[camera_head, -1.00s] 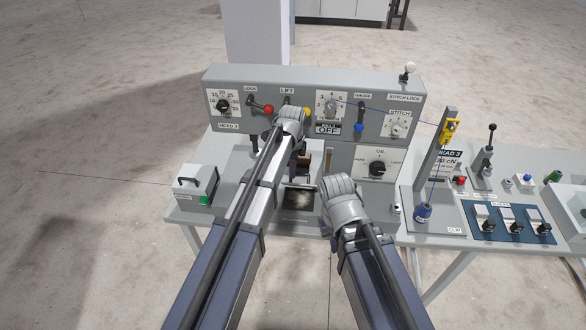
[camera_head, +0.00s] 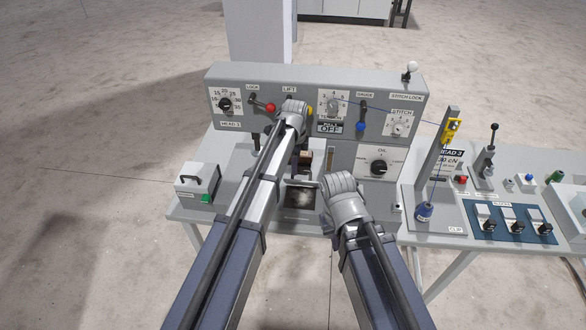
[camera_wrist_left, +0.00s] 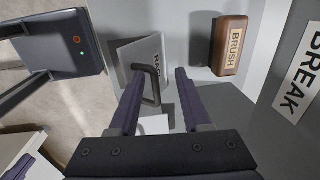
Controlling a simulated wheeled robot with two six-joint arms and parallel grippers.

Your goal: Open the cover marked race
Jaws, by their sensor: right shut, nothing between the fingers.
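The race cover (camera_wrist_left: 128,55) is a pale plate with a dark bar handle (camera_wrist_left: 156,85) in the left wrist view; its label is partly legible. My left gripper (camera_wrist_left: 158,72) has its two purple fingers apart, one on each side of the handle. The handle is close to the left finger, and a gap shows on the other side. In the head view my left wrist (camera_head: 293,115) hides the fingers and most of the cover. My right gripper (camera_head: 326,222) is low at centre, mostly hidden behind its own wrist; it is shut and empty.
A wooden block marked BRUSH (camera_wrist_left: 230,45) lies beside the cover. A sign reading BREAK (camera_wrist_left: 300,78) is on a grey panel. The grey machine panel (camera_head: 275,122) with knobs and levers rises behind my left wrist. A handled box (camera_head: 192,186) stands at the left.

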